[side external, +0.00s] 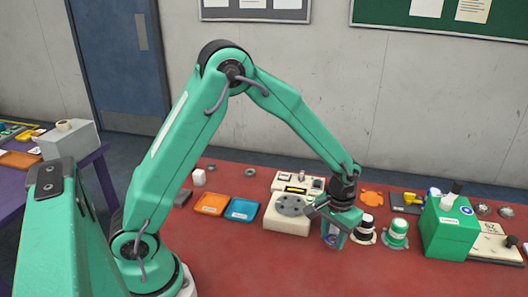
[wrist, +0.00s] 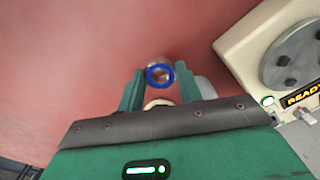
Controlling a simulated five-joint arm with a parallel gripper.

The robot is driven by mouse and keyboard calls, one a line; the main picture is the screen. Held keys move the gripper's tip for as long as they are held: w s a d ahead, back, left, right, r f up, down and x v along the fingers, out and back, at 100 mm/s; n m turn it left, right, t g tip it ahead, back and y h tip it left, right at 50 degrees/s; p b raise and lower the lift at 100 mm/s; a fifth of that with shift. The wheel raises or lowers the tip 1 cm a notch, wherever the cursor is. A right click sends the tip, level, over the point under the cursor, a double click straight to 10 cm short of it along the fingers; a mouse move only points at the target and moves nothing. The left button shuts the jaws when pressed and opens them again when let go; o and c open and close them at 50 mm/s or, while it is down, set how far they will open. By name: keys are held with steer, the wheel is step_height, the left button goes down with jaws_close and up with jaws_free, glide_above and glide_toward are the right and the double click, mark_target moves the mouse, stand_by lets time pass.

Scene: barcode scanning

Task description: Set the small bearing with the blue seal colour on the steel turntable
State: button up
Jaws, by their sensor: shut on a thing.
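My gripper (side external: 335,236) is shut on a small bearing (side external: 330,241) with a blue seal ring. In the wrist view the blue-ringed bearing (wrist: 160,74) shows between the fingertips of my gripper (wrist: 160,80), with the red table behind it.
An orange tray (side external: 211,204) and a blue tray (side external: 242,209) lie left of the cream machine. A black-and-white item (side external: 368,227), a green-and-white item (side external: 396,233) and a green box (side external: 449,230) stand to the right. The red table's front is clear.

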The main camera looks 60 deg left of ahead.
mark_target(332, 239)
steer(key=shift+f, duration=1.5)
steer(key=o, duration=1)
steer(key=shift+f, duration=0.1)
step_height(332, 239, up, 11)
steer(key=shift+r, duration=0.65)
steer(key=shift+r, duration=0.1)
